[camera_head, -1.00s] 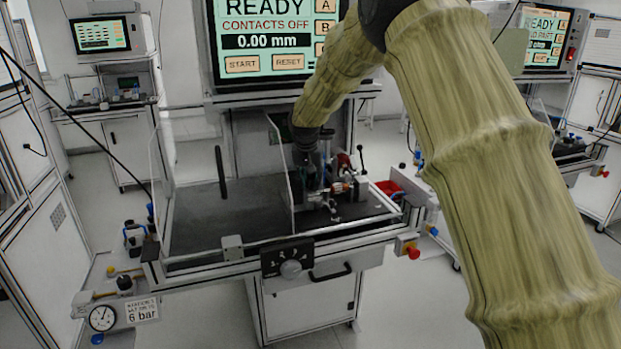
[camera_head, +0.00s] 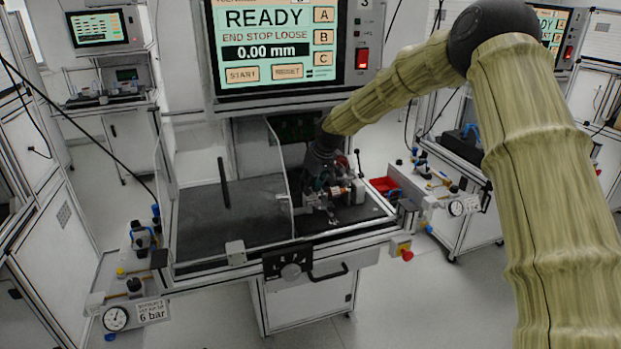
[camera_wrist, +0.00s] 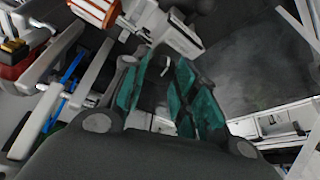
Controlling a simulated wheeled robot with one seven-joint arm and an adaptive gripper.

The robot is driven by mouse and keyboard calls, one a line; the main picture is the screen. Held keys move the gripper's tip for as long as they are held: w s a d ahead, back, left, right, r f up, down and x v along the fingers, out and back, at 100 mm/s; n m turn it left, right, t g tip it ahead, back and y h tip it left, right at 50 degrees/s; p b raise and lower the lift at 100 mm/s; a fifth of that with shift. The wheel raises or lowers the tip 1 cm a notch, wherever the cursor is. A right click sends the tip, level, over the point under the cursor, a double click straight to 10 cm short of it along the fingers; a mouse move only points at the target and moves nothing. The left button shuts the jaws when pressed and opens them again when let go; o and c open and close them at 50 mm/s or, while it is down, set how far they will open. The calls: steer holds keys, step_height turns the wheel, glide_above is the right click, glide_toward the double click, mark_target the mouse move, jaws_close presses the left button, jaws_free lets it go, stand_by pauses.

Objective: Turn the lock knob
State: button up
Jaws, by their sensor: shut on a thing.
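My gripper (camera_head: 322,178) is down at the fixture (camera_head: 345,190) on the right part of the bench, behind the clear panel. In the wrist view, my gripper (camera_wrist: 163,72) shows two teal-padded fingers close around a small dark thing, which I take to be the lock knob. The fingers hide most of it, so its turn angle cannot be read. The screen (camera_head: 277,45) above the bench reads READY, END STOP LOOSE, 0.00 mm.
A clear panel (camera_head: 278,185) stands just left of my gripper. A red bin (camera_head: 385,185) is to the right of the fixture. The dark bench top (camera_head: 200,215) left of the panel is mostly clear.

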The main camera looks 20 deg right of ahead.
steer(key=n+y+p, duration=0.1)
steer(key=n, duration=0.2)
steer(key=shift+d+g, duration=0.2)
steer(key=shift+g, duration=0.2)
steer(key=shift+w+n+g+y+p, duration=0.1)
steer(key=shift+n+g+y+p, duration=0.35)
steer(key=shift+n, duration=1.25)
steer(key=o, duration=1)
steer(key=v, duration=1.2)
steer(key=shift+w, duration=0.1)
